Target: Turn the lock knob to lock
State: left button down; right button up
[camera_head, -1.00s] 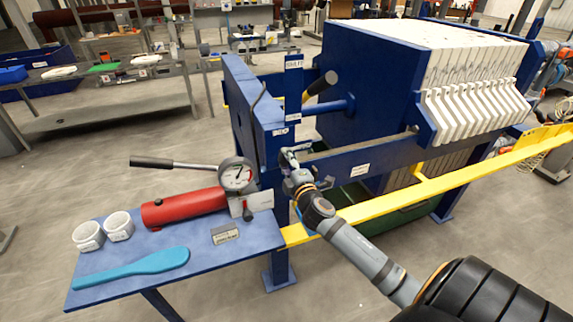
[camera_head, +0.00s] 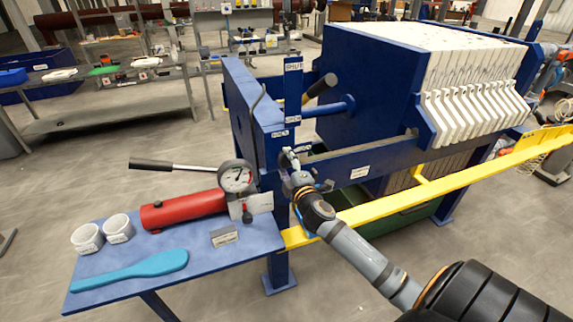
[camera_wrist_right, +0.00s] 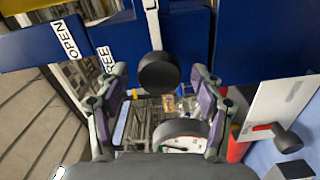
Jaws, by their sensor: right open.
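The lock knob (camera_wrist_right: 159,73) shows in the right wrist view as a dark round cap on a pale stem, in front of the blue frame. My right gripper (camera_wrist_right: 162,80) is open, with one finger on each side of the knob; a gap shows on both sides. In the head view my right gripper (camera_head: 291,158) is at the blue post and hides the knob. My left gripper is not in view.
A pressure gauge (camera_head: 236,176) and red pump cylinder (camera_head: 184,210) stand close left on the blue side table (camera_head: 210,258). A black-tipped handle (camera_head: 321,88) sticks out above my gripper. A yellow rail (camera_head: 390,205) runs below my right arm.

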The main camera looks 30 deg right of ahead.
jog(key=v, duration=1.2)
jog(key=shift+f, duration=0.1)
